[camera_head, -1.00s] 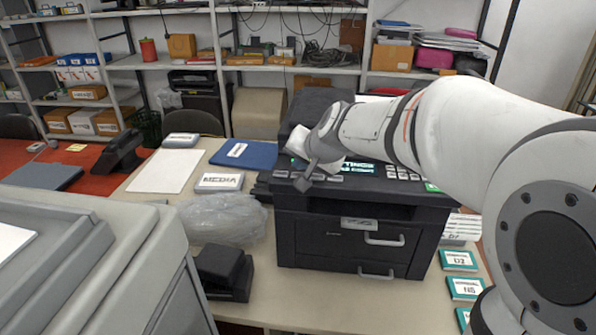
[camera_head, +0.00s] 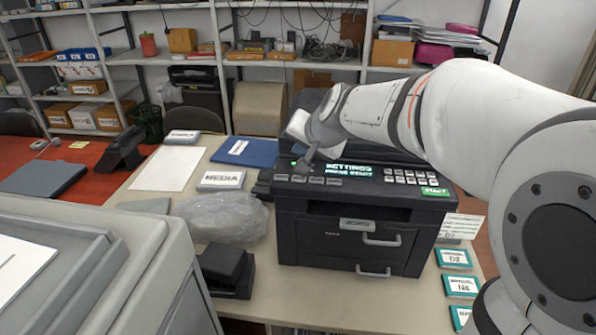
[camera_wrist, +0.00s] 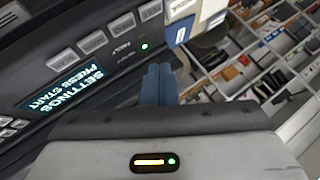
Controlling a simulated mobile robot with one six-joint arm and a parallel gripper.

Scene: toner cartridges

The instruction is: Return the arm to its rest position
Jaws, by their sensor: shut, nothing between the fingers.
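My gripper (camera_head: 302,168) is above the left part of the black printer's (camera_head: 335,237) control panel, at the end of my white arm. In the wrist view its two blue-grey fingers (camera_wrist: 159,84) are pressed together with nothing between them. The fingertips are close to the panel's left end; I cannot tell whether they touch it. The printer's screen (camera_head: 348,170) reads "SETTINGS PRESS START", and it also shows in the wrist view (camera_wrist: 62,94). A green START button (camera_head: 434,191) is at the panel's right end.
A crumpled clear plastic bag (camera_head: 222,217) and a black device (camera_head: 226,270) are left of the printer on the table. Teal-edged labelled boxes (camera_head: 459,286) are on the right. A large grey machine (camera_head: 95,255) fills the front left. Shelves stand behind.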

